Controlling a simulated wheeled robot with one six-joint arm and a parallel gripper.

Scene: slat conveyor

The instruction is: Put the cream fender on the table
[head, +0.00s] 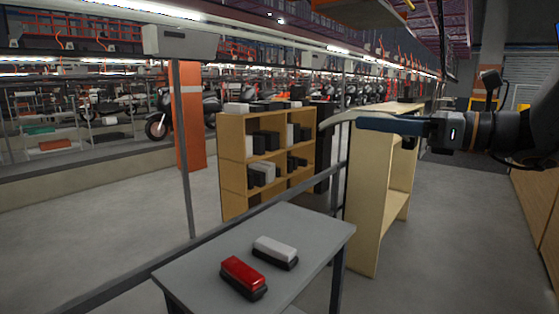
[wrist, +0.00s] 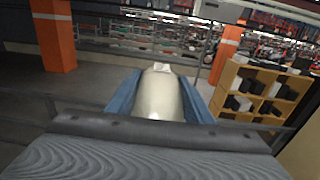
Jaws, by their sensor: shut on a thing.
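The cream fender (wrist: 160,93) is held between the blue fingers of my gripper (wrist: 162,106) in the wrist view. In the head view, the fender (head: 340,118) is a curved cream piece sticking out to the left of my gripper (head: 362,124). It is in the air, above and to the right of the grey table (head: 190,270), and touches nothing but the gripper. The table stands at the bottom of the head view. Part of the fender is hidden by the fingers.
A dark rail (head: 215,235) runs along the table's far side. Wooden shelves (head: 233,170) with boxes stand behind, and a pale wooden rack (head: 362,215) stands below my gripper.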

